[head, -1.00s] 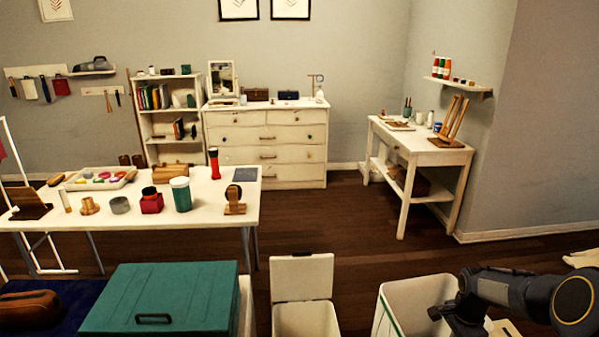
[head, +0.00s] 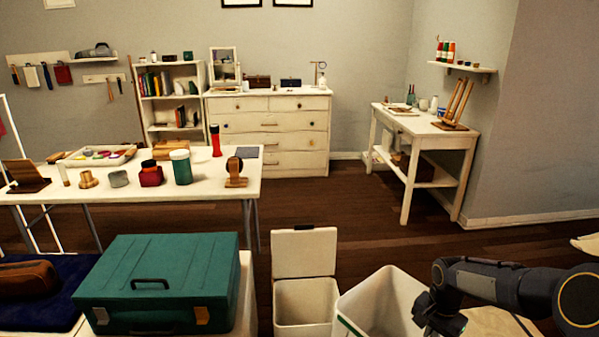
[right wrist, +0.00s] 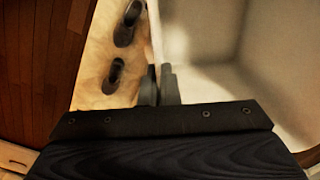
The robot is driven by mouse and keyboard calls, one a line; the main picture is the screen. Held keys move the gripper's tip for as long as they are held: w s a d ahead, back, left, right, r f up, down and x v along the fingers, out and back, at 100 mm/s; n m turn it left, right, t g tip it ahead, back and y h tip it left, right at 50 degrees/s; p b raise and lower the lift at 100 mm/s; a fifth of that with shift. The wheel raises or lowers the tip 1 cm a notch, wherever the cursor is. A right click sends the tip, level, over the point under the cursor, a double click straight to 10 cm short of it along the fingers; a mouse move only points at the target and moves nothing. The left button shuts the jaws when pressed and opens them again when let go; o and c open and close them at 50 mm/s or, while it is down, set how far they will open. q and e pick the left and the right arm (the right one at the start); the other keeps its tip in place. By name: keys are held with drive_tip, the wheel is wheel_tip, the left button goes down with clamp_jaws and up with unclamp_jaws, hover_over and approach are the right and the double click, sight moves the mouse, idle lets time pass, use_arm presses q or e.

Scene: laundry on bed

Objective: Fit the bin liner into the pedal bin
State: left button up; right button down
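A white bin with its lid standing open (head: 304,252) stands on the floor at bottom centre in the head view; its inside looks empty. To its right is a larger white open-topped, box-like container (head: 352,308) with a green line on its side. I cannot tell for sure whether this is the liner. My right gripper (head: 428,318) is at this container's right rim. In the right wrist view its fingers (right wrist: 160,85) are close together with the thin wall (right wrist: 154,32) between them. The inside (right wrist: 215,45) shows to their right. My left gripper is out of view.
A green case (head: 165,262) lies at bottom left beside a brown bag (head: 27,279). A white table (head: 215,190) with jars stands behind. Dark wood floor (head: 345,205) is open beyond the bins. Dark slippers (right wrist: 125,25) lie on a pale mat.

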drive_tip(key=s+a+f+n+b, duration=0.3)
drive_tip(key=a+f+n+b, duration=0.75)
drive_tip(key=f+b, duration=0.45)
wheel_tip(320, 180, up, 29)
drive_tip(key=s+p, duration=0.2)
drive_tip(key=p, duration=3.3)
drive_tip(key=shift+s+a, duration=0.25)
drive_tip(key=shift+a, duration=0.05)
drive_tip(key=shift+f, duration=0.15)
drive_tip(key=shift+a, duration=0.1)
